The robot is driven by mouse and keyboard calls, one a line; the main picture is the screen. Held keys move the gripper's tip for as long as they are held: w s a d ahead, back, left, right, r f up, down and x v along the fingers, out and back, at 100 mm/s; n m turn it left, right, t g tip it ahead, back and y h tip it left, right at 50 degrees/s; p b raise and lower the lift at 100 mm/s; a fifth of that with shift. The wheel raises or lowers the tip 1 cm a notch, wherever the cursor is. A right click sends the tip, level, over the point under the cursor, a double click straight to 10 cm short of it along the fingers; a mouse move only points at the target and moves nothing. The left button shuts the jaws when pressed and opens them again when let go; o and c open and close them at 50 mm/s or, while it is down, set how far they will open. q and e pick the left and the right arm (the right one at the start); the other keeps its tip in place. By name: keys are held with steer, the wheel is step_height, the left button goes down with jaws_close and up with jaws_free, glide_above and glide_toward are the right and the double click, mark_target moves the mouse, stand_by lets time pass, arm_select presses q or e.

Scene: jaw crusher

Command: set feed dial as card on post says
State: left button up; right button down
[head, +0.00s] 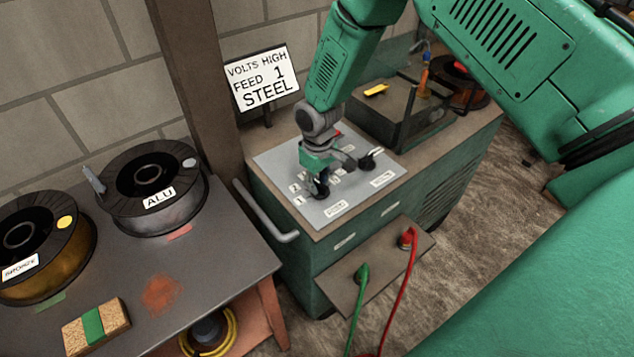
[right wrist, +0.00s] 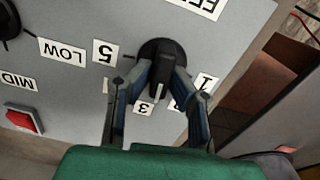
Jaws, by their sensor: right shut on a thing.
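The card (head: 262,77) on a post reads "VOLTS HIGH, FEED 1, STEEL". The feed dial (right wrist: 160,55) is a black knob with a white pointer line on the grey panel (head: 270,163). My right gripper (head: 320,181) reaches down onto it. In the right wrist view my right gripper (right wrist: 160,95) has its fingers on both sides of the knob, shut on it. The pointer line points down, close beside the 3 label (right wrist: 145,107), on the side toward the 1 label (right wrist: 207,83). The 5 label (right wrist: 105,53) is at left. Fingers partly hide other labels. My left gripper is not in view.
A second black knob (right wrist: 8,22) has LOW and MID labels; a red button (right wrist: 22,118) is nearby. ALU (head: 152,190) and bronze-coloured (head: 45,250) spools stand on the left table. Red (head: 412,255) and green (head: 361,280) cables plug into the machine's front.

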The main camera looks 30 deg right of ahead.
steer(key=n, duration=0.4)
steer(key=shift+w+r+p, duration=0.2)
steer(key=shift+p, duration=0.2)
steer(key=n, duration=0.3)
steer(key=shift+a, duration=0.15)
steer(key=n+p, duration=0.1)
steer(key=n, duration=0.2)
steer(key=shift+s+n, duration=0.1)
steer(key=shift+n, duration=0.3)
steer(key=shift+a+n, duration=0.1)
steer(key=shift+n, duration=1.8)
steer(key=shift+s, duration=0.1)
steer(key=c, duration=1.5)
jaws_free()
steer(key=shift+c, duration=0.2)
steer(key=shift+s, duration=0.15)
steer(key=shift+f, duration=0.1)
